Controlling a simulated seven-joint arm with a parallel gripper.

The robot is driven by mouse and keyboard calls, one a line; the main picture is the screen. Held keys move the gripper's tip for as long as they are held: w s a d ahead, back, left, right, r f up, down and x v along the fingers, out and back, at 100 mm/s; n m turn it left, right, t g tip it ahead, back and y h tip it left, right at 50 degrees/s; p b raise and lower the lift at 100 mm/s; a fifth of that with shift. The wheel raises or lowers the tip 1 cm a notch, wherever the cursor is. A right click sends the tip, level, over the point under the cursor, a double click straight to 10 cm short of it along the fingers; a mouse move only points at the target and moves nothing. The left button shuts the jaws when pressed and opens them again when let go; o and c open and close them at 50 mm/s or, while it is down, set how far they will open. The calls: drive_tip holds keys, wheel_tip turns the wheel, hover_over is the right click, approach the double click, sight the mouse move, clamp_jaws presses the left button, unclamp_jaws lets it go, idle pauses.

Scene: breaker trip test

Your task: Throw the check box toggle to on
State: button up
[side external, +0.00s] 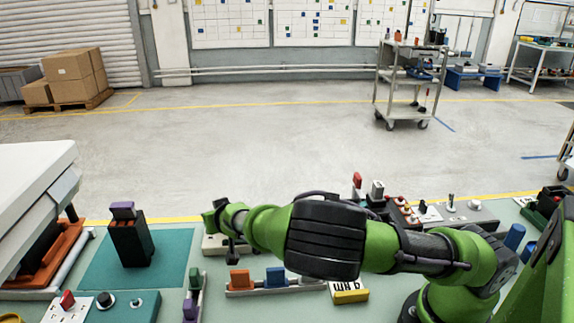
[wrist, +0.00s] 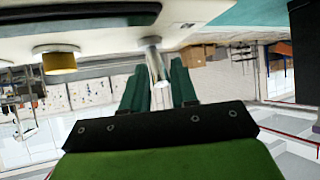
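In the wrist view a cream box (wrist: 110,25), which looks like the check box, fills the top, with a short metal toggle lever (wrist: 156,66) sticking out of it. My gripper (wrist: 158,80) has its two green fingers apart, one on each side of the lever, with a small gap visible. I cannot tell which position the toggle is in. In the side view my gripper (side external: 212,218) is low over the cream box (side external: 213,246), and my arm hides much of that box.
A brass-coloured knob (wrist: 59,61) is on the box left of the lever. A black breaker with a purple top (side external: 130,240) stands on a teal mat (side external: 175,255) to the left. A rail with orange and blue blocks (side external: 262,290) lies in front. Red-topped parts (side external: 357,180) stand behind my arm.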

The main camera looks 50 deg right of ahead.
drive_tip(key=shift+w+d+r+m+g+y, duration=0.15)
drive_tip(key=shift+w+d+m+g+y, duration=0.3)
drive_tip(key=shift+g+y, duration=0.35)
drive_tip(key=shift+w+d+f+m+g+y, duration=0.15)
drive_tip(key=shift+w+d+f+g+y, duration=0.15)
drive_tip(key=shift+g+y, duration=0.5)
drive_tip(key=shift+w+d+f+m+g+y, duration=0.15)
drive_tip(key=shift+d+g+y, duration=0.2)
drive_tip(key=shift+g+y, duration=0.45)
drive_tip(key=w+a+v, duration=0.1)
drive_tip(key=v, duration=1.6)
drive_tip(key=s+d+r+n, duration=0.2)
drive_tip(key=s+r, duration=0.1)
drive_tip(key=s, duration=1.7)
drive_tip(key=shift+d+r+y, duration=0.15)
drive_tip(key=shift+r+y, duration=0.05)
drive_tip(key=shift+y, duration=0.2)
drive_tip(key=shift+o, duration=0.5)
